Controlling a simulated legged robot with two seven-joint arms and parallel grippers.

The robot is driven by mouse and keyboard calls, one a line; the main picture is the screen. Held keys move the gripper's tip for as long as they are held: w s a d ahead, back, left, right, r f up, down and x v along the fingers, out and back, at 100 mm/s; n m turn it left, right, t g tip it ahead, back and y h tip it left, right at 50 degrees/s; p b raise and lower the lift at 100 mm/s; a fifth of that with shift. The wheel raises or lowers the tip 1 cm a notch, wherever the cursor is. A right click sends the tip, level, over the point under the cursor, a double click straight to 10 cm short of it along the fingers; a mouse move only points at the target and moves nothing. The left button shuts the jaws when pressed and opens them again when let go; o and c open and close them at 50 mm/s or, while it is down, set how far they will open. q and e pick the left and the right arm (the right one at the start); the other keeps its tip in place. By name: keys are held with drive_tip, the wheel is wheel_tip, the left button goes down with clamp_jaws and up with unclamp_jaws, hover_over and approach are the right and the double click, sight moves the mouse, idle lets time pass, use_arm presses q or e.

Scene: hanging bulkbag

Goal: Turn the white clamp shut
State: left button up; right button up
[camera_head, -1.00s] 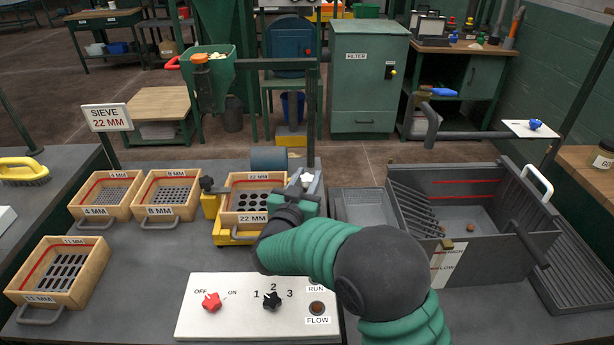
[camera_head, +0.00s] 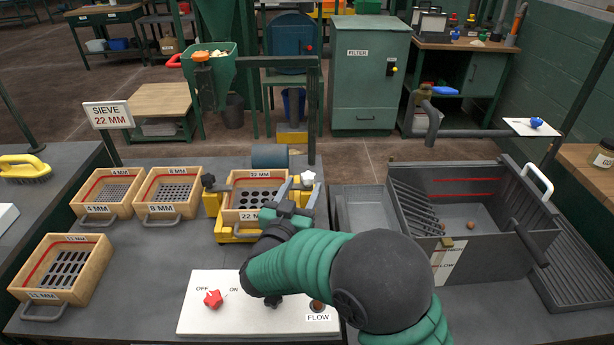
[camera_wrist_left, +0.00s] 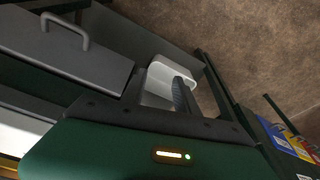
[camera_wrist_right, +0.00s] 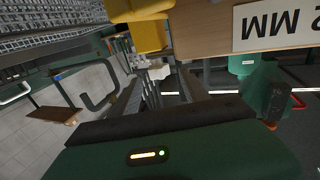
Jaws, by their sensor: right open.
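The white clamp (camera_head: 307,178) is a star-shaped knob at the right side of the yellow sieve frame (camera_head: 212,205). The 22 MM sieve tray (camera_head: 232,192) sits in that frame, with a black clamp (camera_head: 208,181) on its left side. My right gripper (camera_head: 298,190) is open at the tray's front right corner, its fingers just below the white clamp; whether they touch it is unclear. The right wrist view shows a pale shape (camera_wrist_right: 158,72) beyond the fingers, probably this clamp. My left gripper (camera_wrist_left: 180,85) shows only in its wrist view; its jaw opening is unclear.
Several other sieve trays (camera_head: 62,270) lie at the left. The control panel (camera_head: 250,318) with a red knob (camera_head: 213,299) is in front, partly under my right arm. A grey bin (camera_head: 490,255) stands at the right. A SIEVE 22 MM sign (camera_head: 108,115) stands behind.

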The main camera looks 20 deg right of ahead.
drive_tip(key=p+v, duration=0.1)
drive_tip(key=v, duration=1)
drive_tip(key=shift+s+a, duration=0.25)
drive_tip(key=shift+s, duration=0.05)
